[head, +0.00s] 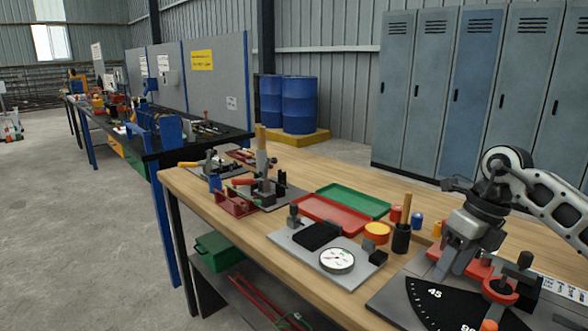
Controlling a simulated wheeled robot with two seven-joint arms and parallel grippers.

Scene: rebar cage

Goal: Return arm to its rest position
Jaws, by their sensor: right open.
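My right gripper (456,259) is in the head view, at the right end of the wooden workbench. Its arm comes in from the right edge. The fingers point down beside a red block on a grey plate (400,295) that carries a black angle scale (440,305) marked 45 and 90. The jaws are open, and I see nothing held between them. I cannot tell whether the fingers touch the red part. My left gripper is not in view.
The workbench (290,167) carries a dial gauge (337,260) on a grey plate, red (325,215) and green (354,201) trays, a black cup (401,239) and a clamp fixture (262,190). Lockers (470,90) and blue barrels (299,104) stand behind.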

